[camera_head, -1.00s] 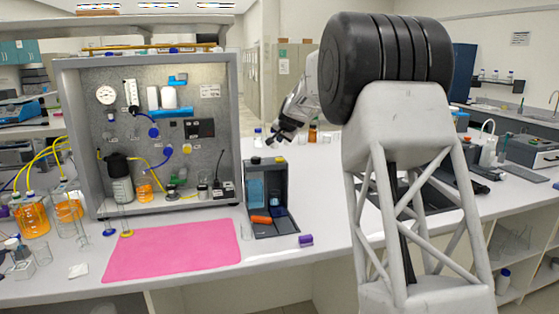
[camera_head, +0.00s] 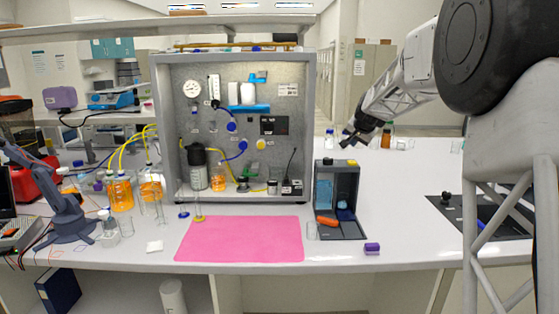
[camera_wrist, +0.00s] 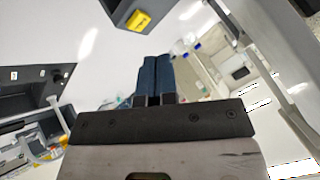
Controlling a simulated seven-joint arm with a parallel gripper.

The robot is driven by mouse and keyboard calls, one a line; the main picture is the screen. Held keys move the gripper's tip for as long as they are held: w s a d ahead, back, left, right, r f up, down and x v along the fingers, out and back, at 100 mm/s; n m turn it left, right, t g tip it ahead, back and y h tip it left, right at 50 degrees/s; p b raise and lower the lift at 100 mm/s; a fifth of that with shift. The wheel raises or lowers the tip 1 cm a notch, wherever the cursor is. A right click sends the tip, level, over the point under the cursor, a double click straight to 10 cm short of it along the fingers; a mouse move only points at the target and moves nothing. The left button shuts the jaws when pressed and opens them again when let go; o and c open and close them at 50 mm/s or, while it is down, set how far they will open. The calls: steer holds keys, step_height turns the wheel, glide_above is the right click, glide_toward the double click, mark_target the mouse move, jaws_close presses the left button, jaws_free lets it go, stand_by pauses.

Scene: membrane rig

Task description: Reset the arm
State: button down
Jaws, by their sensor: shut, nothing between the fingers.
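My gripper (camera_head: 347,137) is at the end of my raised arm in the head view, right of the membrane rig and above the back of the bench. It appears clear of everything around it. In the wrist view its two dark blue fingers (camera_wrist: 153,80) lie side by side, closed together with nothing between them.
The membrane rig (camera_head: 158,120) stands at the middle back, with a pink mat (camera_head: 240,240) in front. A grey open bin (camera_head: 352,200) holds an orange item and blue items. A purple piece (camera_head: 372,248) lies near the front edge. The white bench right of the bin is fairly clear.

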steer(key=s+a+n+g, duration=0.2)
steer(key=s+a, duration=0.2)
steer(key=s, duration=1.3)
steer(key=s+a+n+g, duration=0.1)
steer(key=s+a+n, duration=0.15)
steer(key=s, duration=1.45)
steer(key=s+a+f+g, duration=0.1)
steer(key=s+f, duration=0.2)
steer(key=s, duration=0.7)
steer(key=s+f+n+g, duration=0.1)
steer(key=s+f, duration=0.3)
steer(key=s, duration=0.6)
steer(key=s+a+f+n+h, duration=0.1)
steer(key=s+f, duration=0.3)
steer(key=s, duration=0.7)
steer(key=shift+a+g, duration=0.35)
steer(key=shift+g, duration=0.05)
steer(key=shift+f, duration=0.1)
